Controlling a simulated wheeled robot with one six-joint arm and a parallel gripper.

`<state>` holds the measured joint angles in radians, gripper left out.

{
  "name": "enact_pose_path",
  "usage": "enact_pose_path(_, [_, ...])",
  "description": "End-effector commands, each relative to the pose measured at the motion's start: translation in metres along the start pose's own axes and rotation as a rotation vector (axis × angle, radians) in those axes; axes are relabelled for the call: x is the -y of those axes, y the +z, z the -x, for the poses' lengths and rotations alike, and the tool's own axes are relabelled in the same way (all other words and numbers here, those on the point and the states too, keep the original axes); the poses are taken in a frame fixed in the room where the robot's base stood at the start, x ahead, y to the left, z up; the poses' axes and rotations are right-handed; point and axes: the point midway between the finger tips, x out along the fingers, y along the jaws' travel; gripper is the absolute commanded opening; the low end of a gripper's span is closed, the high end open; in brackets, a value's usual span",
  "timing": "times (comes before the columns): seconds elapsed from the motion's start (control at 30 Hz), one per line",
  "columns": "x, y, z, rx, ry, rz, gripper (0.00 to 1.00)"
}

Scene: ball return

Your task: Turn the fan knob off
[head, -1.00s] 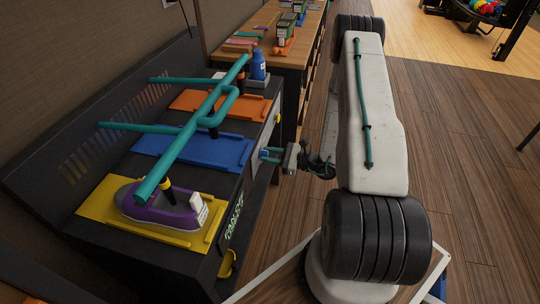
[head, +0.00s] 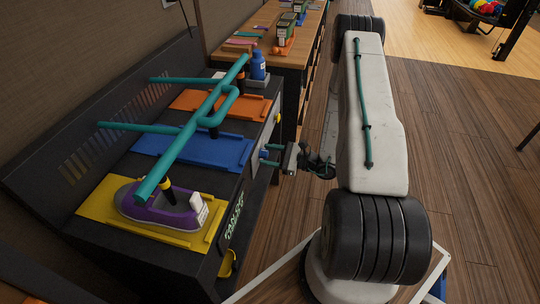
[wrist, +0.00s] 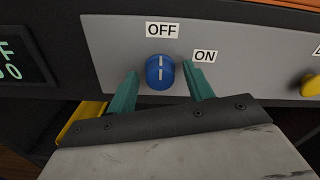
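The blue fan knob (wrist: 160,71) sits on the grey front panel in the wrist view. Its white line is upright, pointing at the OFF label (wrist: 162,30) straight above it. The ON label (wrist: 205,56) is up and to the right. My gripper (wrist: 162,86) is open, with one teal finger on each side of the knob and a visible gap to it. In the head view my gripper (head: 267,154) is at the front of the dark cabinet, and the knob cannot be made out there.
The dark cabinet (head: 120,255) carries yellow (head: 98,207), blue (head: 225,148) and orange (head: 190,101) trays with a teal pipe (head: 185,143) above. A purple shoe (head: 150,211) stands on the yellow tray. A yellow knob (wrist: 312,84) is right of the blue one. Open wooden floor (head: 460,130) lies right.

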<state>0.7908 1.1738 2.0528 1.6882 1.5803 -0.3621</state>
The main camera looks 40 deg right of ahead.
Motion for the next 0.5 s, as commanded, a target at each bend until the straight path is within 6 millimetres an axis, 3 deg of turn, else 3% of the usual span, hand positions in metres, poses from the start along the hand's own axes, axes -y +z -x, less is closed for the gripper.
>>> enact_pose_path(0.23, [0.001,0.0,0.007,0.0,-0.002,-0.001,0.52])
enact_pose_path(0.5, [0.001,0.0,0.052,-0.001,-0.004,-0.001,0.52])
